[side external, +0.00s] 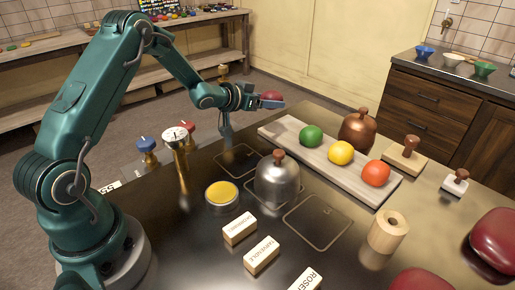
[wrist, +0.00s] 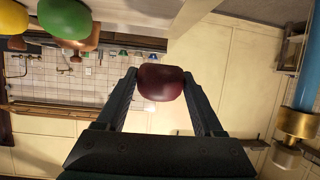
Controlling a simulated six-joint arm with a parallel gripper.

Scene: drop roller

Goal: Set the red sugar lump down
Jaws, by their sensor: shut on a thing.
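A dark red rounded lump (side external: 271,100) is held at the end of my gripper (side external: 256,98), high above the table's far edge. In the wrist view the lump (wrist: 160,83) sits between the two fingertips of my gripper (wrist: 160,76), touched from both sides. Nothing is seen under it close by. Outlined squares mark the dark tabletop: one (side external: 237,160) lies below and left of the lump, another (side external: 317,222) lies nearer the front, and a third is partly covered by a silver dome (side external: 278,180).
A yellow button (side external: 222,193), a brass gauge post (side external: 178,140), label blocks (side external: 261,255) and a wooden roller (side external: 388,231) also stand on the table.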

